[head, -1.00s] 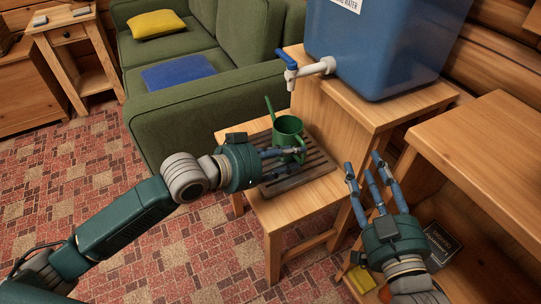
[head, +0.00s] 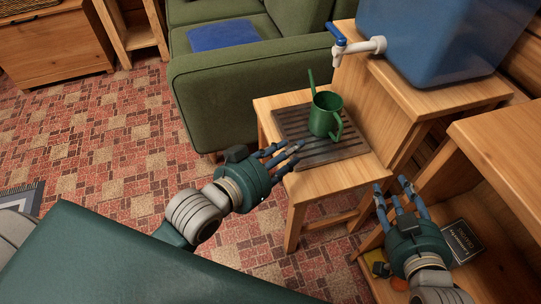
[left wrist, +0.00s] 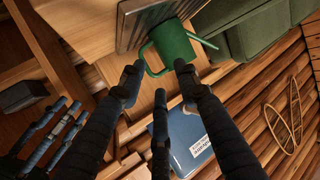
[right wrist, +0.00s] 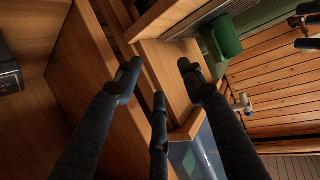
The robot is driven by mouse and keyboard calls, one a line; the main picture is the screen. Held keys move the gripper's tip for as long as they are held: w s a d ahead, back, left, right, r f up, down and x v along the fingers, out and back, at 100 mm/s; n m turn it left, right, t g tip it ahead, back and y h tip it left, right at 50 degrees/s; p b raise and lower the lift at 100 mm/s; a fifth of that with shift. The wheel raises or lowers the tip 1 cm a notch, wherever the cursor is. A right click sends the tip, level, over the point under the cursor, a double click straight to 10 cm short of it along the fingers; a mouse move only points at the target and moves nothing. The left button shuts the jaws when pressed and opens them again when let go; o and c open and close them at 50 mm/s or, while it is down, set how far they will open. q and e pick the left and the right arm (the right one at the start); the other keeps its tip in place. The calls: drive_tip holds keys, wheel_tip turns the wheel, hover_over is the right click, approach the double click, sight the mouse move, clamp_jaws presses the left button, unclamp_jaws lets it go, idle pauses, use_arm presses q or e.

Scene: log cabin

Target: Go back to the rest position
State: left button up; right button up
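My left gripper (head: 280,160) is open and empty, beside the near left edge of the small wooden stand. A green watering can (head: 325,116) stands upright on the dark slatted tray (head: 293,122) on that stand, apart from the left fingers. The can also shows beyond the fingers in the left wrist view (left wrist: 172,42). My right gripper (head: 396,195) is open and empty, in front of the open wooden shelf unit at the right. Its spread fingers show nothing between them in the right wrist view (right wrist: 158,85).
A blue water tank (head: 430,35) with a white tap (head: 365,46) stands on a wooden cabinet behind the can. A green sofa (head: 230,90) is at the back. A dark book (head: 461,242) lies in the shelf unit.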

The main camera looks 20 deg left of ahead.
use_arm(q)
drive_tip(key=a+y, duration=0.1)
drive_tip(key=s+a+f+n, duration=0.1)
drive_tip(key=a, duration=0.1)
drive_tip(key=a+f+y, duration=0.1)
drive_tip(key=shift+s+a+f+n+y, duration=0.2)
drive_tip(key=shift+s+n+y, duration=0.1)
drive_tip(key=shift+s, duration=0.1)
drive_tip(key=shift+p, duration=0.3)
